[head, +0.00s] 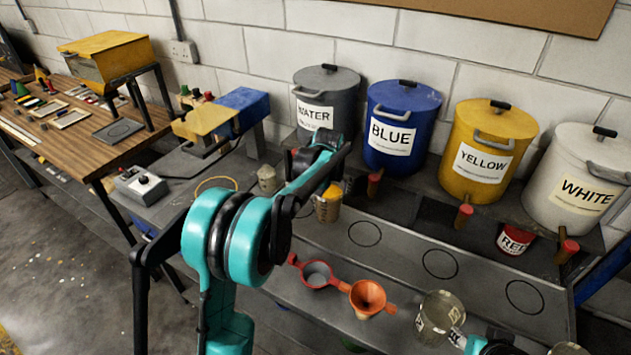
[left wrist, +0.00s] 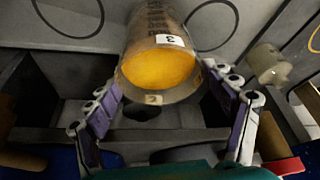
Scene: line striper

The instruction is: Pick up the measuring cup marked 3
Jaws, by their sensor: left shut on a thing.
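The measuring cup marked 3 (left wrist: 158,68) is clear with a black scale, a white label reading 3 and yellow-orange contents. In the left wrist view it lies between the fingers of my left gripper (left wrist: 168,88), which is shut on it. In the head view the cup (head: 328,204) shows beneath the end of my left arm, near the ringed bench top. My arm hides most of the left gripper there. I cannot tell from these views whether the cup touches the bench.
Water (head: 327,97), blue (head: 402,100), yellow (head: 490,125) and white (head: 578,160) drums line the wall, most with red-tipped taps in front. Ringed spots on the bench are bare.

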